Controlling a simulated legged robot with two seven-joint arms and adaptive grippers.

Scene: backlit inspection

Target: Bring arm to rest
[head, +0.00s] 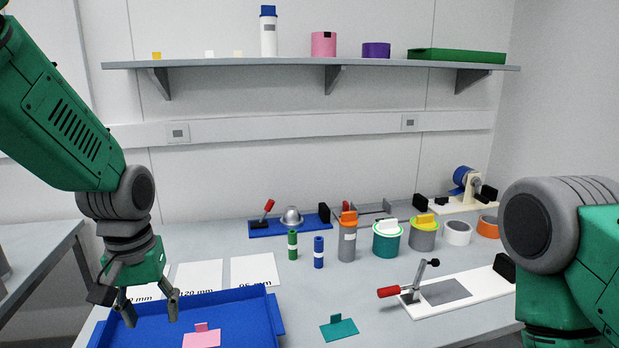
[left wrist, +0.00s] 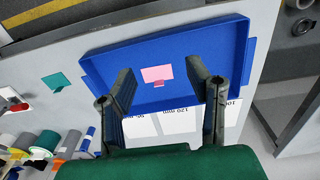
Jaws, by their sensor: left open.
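My left gripper (head: 151,312) is open and empty above the left part of the blue tray (head: 262,318). In the left wrist view its two fingers (left wrist: 160,90) stand wide apart. The tray (left wrist: 215,35) lies beyond them, with a pink tabbed piece (left wrist: 157,73) inside it. The same pink piece (head: 202,338) shows in the head view at the bottom edge, apart from the fingers. My right arm enters at the right of the head view; its gripper is out of the picture.
White labelled cards (head: 254,270) lie behind the tray. A teal tabbed piece (head: 339,328) lies right of it. A white clamp board (head: 470,290) with a red handle stands near my right arm. Cylinders and rolls (head: 387,238) line the back, under a loaded shelf (head: 300,64).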

